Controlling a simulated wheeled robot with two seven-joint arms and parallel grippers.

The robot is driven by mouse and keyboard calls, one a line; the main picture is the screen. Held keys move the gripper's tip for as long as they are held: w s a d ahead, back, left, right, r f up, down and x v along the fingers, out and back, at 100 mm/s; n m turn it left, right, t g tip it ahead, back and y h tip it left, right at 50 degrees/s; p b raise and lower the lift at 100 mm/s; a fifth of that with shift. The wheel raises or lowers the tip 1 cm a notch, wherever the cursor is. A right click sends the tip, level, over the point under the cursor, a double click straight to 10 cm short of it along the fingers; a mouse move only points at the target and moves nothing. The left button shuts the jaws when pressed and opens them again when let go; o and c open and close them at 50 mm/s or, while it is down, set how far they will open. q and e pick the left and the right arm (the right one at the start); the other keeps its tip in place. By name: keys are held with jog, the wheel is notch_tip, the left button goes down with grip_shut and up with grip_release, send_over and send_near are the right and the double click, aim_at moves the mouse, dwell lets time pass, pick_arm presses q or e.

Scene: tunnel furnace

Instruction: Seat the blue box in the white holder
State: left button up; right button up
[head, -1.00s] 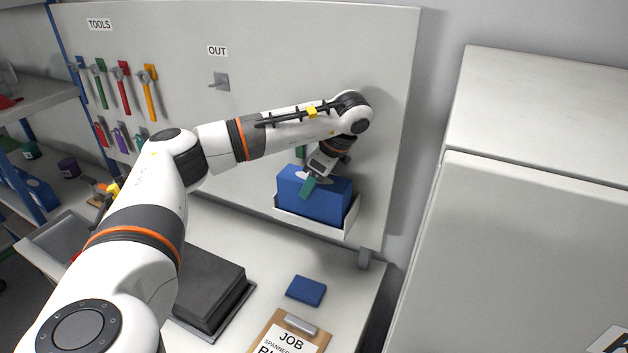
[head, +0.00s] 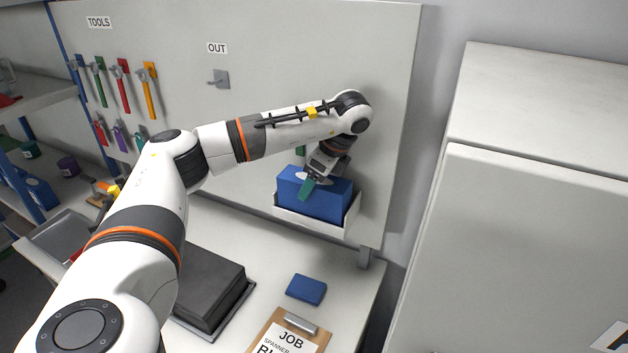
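The blue box (head: 325,203) sits inside the white holder (head: 312,225) on the upright panel. The holder's low front wall covers the box's lower edge, and the box's upper part stands above the rim. My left gripper (head: 309,184) is at the top of the box, coming down from above. One green fingertip lies over the upper front face of the box. The other finger is hidden, so I cannot tell whether the gripper still grips the box. My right gripper is not in view.
A small blue block (head: 306,289) and a clipboard (head: 286,335) lie on the bench. A dark box (head: 207,285) stands on a tray. An empty OUT hook (head: 219,79) and hung tools are on the panel. A large grey cabinet (head: 530,250) stands right.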

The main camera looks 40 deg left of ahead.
pick_arm(q)
jog(key=shift+o, duration=0.9)
jog(key=v, duration=1.2)
jog(key=shift+p, duration=0.4)
